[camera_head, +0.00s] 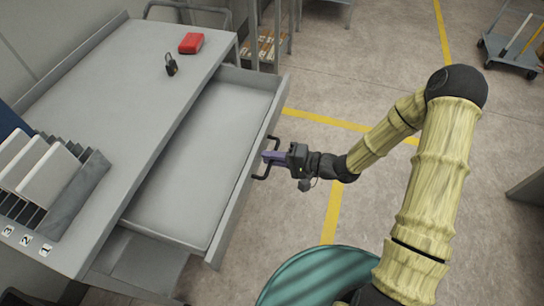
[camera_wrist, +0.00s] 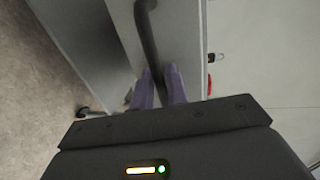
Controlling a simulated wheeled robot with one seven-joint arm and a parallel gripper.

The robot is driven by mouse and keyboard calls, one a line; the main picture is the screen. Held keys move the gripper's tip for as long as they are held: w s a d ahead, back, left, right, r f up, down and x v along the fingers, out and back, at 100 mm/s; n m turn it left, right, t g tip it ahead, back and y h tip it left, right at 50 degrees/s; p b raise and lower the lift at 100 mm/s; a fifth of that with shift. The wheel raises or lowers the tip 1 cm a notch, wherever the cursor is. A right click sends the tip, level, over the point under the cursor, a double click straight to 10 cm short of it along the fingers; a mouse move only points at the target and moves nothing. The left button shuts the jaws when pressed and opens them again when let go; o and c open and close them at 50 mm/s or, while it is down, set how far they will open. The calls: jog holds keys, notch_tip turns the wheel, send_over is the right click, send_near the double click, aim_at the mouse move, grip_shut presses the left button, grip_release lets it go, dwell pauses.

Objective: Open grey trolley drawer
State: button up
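The grey trolley drawer (camera_head: 203,150) is pulled well out of the trolley on its right side, and its empty interior shows. Its dark bar handle (camera_head: 261,172) is on the drawer's front panel. My gripper (camera_head: 270,157) is at the handle, coming from the right. In the wrist view, the purple fingers of my gripper (camera_wrist: 160,88) lie close on both sides of the handle bar (camera_wrist: 148,35) and appear closed on it. The lower part of the bar is hidden between the fingers.
The grey trolley top (camera_head: 120,90) carries a red box (camera_head: 191,43), a black padlock (camera_head: 171,65) and a numbered rack (camera_head: 50,185) of panels. A green round drum (camera_head: 318,278) stands at the bottom. A flat cart (camera_head: 512,52) is far right. Floor between is clear.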

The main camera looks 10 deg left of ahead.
jog(key=p+v, duration=0.1)
jog(key=v, duration=1.6)
jog(key=shift+d, duration=0.15)
jog(key=shift+r, duration=0.1)
